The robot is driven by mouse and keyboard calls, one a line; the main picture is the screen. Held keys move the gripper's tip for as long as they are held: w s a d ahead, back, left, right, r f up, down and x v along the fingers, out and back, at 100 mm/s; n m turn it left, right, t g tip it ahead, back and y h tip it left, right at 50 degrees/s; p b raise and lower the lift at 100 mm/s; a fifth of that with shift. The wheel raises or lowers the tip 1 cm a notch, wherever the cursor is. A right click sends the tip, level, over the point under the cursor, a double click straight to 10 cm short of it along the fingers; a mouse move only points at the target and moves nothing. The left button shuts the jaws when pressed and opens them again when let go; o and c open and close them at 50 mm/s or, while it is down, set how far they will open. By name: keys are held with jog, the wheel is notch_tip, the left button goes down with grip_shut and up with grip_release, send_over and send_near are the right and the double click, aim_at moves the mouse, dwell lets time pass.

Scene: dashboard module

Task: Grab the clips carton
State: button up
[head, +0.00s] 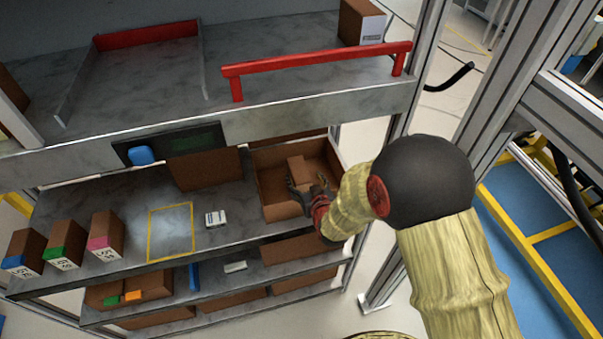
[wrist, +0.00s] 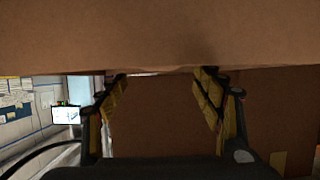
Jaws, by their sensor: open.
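An open brown cardboard box (head: 268,186) stands at the right end of the middle shelf. A small plain brown carton (head: 297,168) shows inside it; no label is readable, so I cannot tell for sure that it is the clips carton. My gripper (head: 307,185) is at the open box, its fingers spread beside the small carton. In the wrist view my gripper (wrist: 162,92) is open, with a brown cardboard surface (wrist: 160,35) across the top and more cardboard between and beyond the fingers. I cannot tell whether the fingers touch any of it.
Several labelled cartons (head: 105,234) stand at the left of the middle shelf (head: 130,205). A small white box (head: 215,218) lies beside a yellow-outlined square. A red rail (head: 315,60) and the upper shelf edge overhang. A metal post (head: 405,125) stands right of the shelf.

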aim_at(299, 170)
jog(key=shift+p+x, duration=0.4)
jog(key=shift+x, duration=3.25)
jog(key=shift+c, duration=1.4)
jog(key=shift+r, duration=0.15)
jog(key=c, duration=1.3)
